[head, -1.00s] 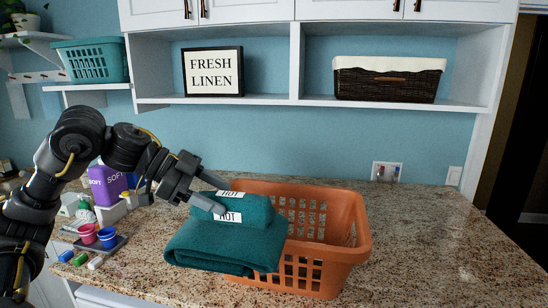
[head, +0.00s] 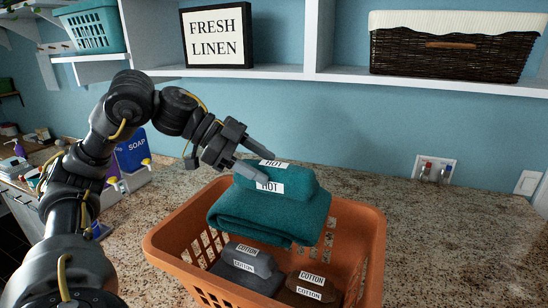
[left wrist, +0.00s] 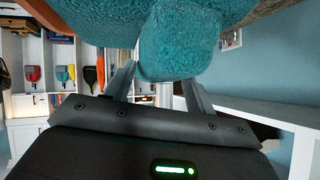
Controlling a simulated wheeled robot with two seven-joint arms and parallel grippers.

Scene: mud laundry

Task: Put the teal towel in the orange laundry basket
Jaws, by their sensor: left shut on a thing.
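The teal towel (head: 270,218), folded and labelled HOT, hangs from my left gripper (head: 258,166). The left gripper is shut on the towel's upper fold. The towel is over the back part of the orange laundry basket (head: 362,245); I cannot tell whether its underside touches anything. In the left wrist view the towel (left wrist: 180,40) fills the top, between the fingers (left wrist: 155,90). A dark grey folded item (head: 246,268) and a brown one (head: 312,288), both labelled COTTON, lie inside the basket. My right gripper is not in view.
The basket stands on a granite counter (head: 450,240) that is clear to the right. A blue soap box (head: 132,150) stands at the left. Above are a shelf with a FRESH LINEN sign (head: 217,36) and a wicker basket (head: 445,48). A wall outlet (head: 435,170) is behind.

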